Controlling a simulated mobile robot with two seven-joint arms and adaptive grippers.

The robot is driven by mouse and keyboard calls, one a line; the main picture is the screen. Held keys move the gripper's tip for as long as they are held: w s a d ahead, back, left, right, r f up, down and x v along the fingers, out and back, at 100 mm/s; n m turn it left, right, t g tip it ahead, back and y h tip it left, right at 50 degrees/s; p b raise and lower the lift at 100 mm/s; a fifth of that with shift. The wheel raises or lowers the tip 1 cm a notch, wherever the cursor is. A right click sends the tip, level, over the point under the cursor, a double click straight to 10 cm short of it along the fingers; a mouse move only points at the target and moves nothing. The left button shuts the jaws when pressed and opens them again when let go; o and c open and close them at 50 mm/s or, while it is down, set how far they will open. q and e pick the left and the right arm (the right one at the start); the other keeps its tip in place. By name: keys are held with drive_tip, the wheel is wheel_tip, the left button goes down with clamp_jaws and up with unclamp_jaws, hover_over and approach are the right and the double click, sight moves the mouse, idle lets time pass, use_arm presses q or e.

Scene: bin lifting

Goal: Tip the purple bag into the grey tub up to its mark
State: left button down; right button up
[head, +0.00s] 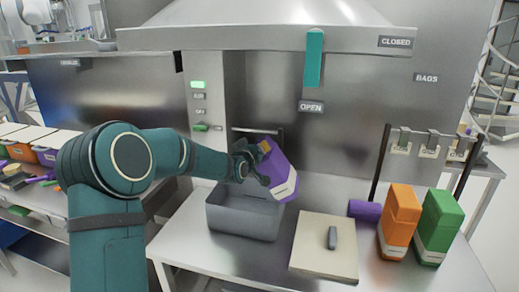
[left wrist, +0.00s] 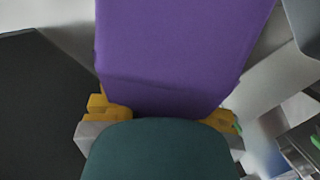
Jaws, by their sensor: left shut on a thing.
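The purple bag (head: 279,171) has a white label and is tilted over the right side of the grey tub. My left gripper (head: 250,162) is shut on the bag and holds it above the tub. In the left wrist view the purple bag (left wrist: 180,50) fills the space between the yellow finger pads of my left gripper (left wrist: 165,115). The grey tub (head: 243,219) stands on the metal table below. Its mark, its contents and any flow from the bag cannot be made out. My right gripper is in neither view.
A cream board (head: 310,258) with a dark handle (head: 332,237) lies right of the tub. An orange bag (head: 399,222) and a green bag (head: 437,227) stand further right, near a purple roll (head: 365,210). A metal hood (head: 260,30) hangs above.

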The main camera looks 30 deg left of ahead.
use_arm(q)
drive_tip(key=shift+f+n+t+h, duration=0.3)
drive_tip(key=shift+f+n, duration=0.7)
drive_tip(key=shift+n, duration=0.2)
drive_tip(key=shift+a+f+n+t, duration=0.1)
drive_tip(key=shift+f+n+t, duration=0.2)
drive_tip(key=shift+f+n, duration=1.05)
idle(0.6)
drive_tip(key=shift+f+b, duration=0.75)
drive_tip(key=shift+f, duration=0.05)
drive_tip(key=shift+a+f+n+b, duration=0.1)
drive_tip(key=shift+f+n+b, duration=0.35)
drive_tip(key=shift+f+n, duration=0.15)
drive_tip(key=shift+s+a+f+n+t+h, duration=0.1)
drive_tip(key=shift+f+n+t+h, duration=0.1)
drive_tip(key=shift+f+n, duration=0.8)
drive_tip(key=shift+a+f+n+t+h, duration=0.15)
drive_tip(key=shift+f+n, duration=0.3)
drive_tip(key=shift+f, duration=1)
idle(0.6)
